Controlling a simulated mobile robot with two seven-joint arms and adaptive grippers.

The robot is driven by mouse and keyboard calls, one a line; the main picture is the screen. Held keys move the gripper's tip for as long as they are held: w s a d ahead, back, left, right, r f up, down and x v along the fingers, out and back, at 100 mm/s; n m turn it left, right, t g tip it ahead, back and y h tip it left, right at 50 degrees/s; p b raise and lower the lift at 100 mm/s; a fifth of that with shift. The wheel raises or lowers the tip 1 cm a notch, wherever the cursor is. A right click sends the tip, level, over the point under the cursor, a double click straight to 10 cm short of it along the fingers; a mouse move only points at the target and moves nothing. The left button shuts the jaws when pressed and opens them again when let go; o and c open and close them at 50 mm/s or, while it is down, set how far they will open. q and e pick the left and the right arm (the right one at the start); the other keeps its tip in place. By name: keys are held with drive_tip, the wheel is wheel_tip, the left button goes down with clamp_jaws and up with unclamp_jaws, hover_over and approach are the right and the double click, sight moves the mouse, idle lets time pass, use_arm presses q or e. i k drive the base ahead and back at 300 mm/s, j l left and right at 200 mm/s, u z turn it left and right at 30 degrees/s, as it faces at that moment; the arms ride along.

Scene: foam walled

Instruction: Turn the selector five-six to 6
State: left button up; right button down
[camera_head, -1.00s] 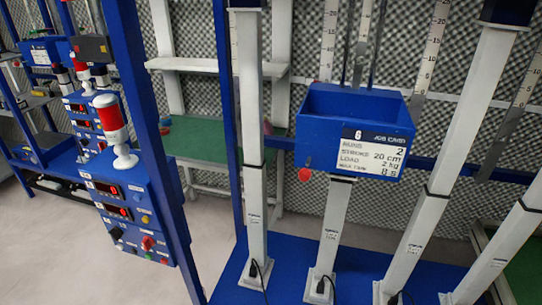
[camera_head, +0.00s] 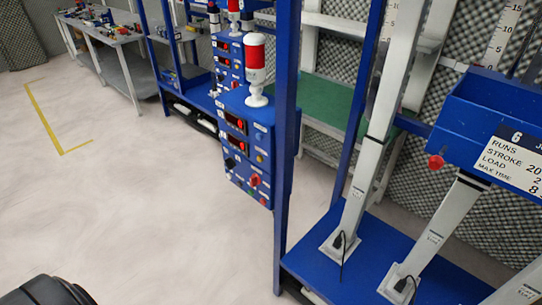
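A blue control box (camera_head: 246,145) with a red and white beacon (camera_head: 256,62) on top stands left of a blue post. Its front has two red-lit displays (camera_head: 236,122), small coloured buttons, a black knob (camera_head: 230,163) and a red knob (camera_head: 254,180). A similar box (camera_head: 226,65) stands behind it. The labels are too small to read, so I cannot tell which knob is the selector five-six or where it points. Neither gripper shows. A dark rounded part at the bottom left seems to be mine.
A blue post (camera_head: 286,130) rises beside the box. A blue bin with a job card marked 6 (camera_head: 512,158) is at the right, above a blue base (camera_head: 345,262) with white columns. A grey table (camera_head: 118,60) stands far left. The pale floor (camera_head: 150,190) is clear.

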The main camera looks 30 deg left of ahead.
sight(229, 161)
drive_tip(key=u, duration=1.25)
